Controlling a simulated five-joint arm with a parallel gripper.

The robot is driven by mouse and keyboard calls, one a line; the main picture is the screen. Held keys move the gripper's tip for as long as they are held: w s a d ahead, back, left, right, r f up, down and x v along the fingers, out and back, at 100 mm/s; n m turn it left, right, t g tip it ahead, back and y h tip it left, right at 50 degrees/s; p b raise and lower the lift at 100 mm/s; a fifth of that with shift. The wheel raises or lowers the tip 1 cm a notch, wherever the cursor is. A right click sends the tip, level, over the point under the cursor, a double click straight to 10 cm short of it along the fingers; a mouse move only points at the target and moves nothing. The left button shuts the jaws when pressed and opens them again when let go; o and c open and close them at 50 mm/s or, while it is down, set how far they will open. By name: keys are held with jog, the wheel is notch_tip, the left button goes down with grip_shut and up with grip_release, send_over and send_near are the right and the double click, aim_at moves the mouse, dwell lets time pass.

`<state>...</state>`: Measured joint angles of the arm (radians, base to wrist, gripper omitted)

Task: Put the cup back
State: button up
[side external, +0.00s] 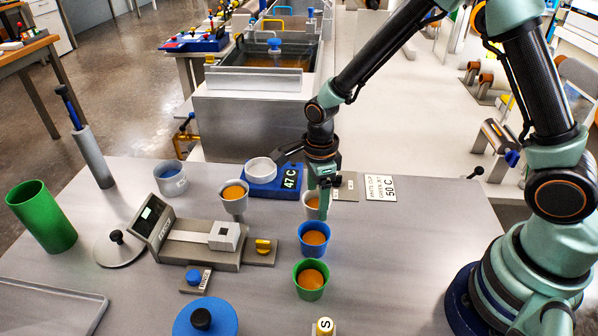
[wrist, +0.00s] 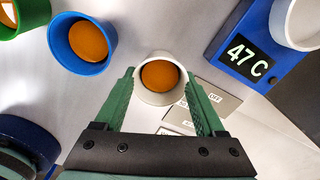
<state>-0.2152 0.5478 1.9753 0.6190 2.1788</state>
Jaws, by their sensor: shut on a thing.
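A white cup of orange liquid (side external: 310,209) stands behind the blue cup in the side view. It also shows in the wrist view (wrist: 160,98), between my green fingers. My gripper (side external: 322,197) points down and is shut on this white cup, with one finger on each side in the wrist view (wrist: 160,82). One finger hides part of the cup in the side view. I cannot tell whether the cup's base touches the table. A blue cup (side external: 314,248) and a green cup (side external: 310,292), both with orange liquid, stand in line in front.
A blue warmer reading 47 C (side external: 263,190) holds a white dish (side external: 261,170). A grey-white cup of orange liquid (side external: 235,206) stands left. Label plates (side external: 381,187) lie right of my gripper. A grey device (side external: 200,243) and a blue lid (side external: 206,320) are left.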

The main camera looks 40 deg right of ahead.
jog(key=o, duration=1.5)
jog(key=shift+f, duration=0.15)
notch_tip(320, 180, up, 12)
jog(key=shift+s+d+r+n+t, duration=0.95)
jog(key=shift+s+d+r+n, duration=0.6)
jog(key=shift+n, duration=2.2)
jog(key=shift+s+d+r+n+t, duration=1.05)
jog(key=shift+s+r+n, duration=0.75)
jog(key=shift+n, duration=1.9)
jog(key=shift+s+d+r+n+t, duration=0.8)
jog(key=shift+s+d+r+n, duration=0.95)
jog(key=shift+n, duration=2)
jog(key=shift+w+a+r, duration=0.2)
jog(key=shift+w+r, duration=0.1)
jog(key=shift+w, duration=0.05)
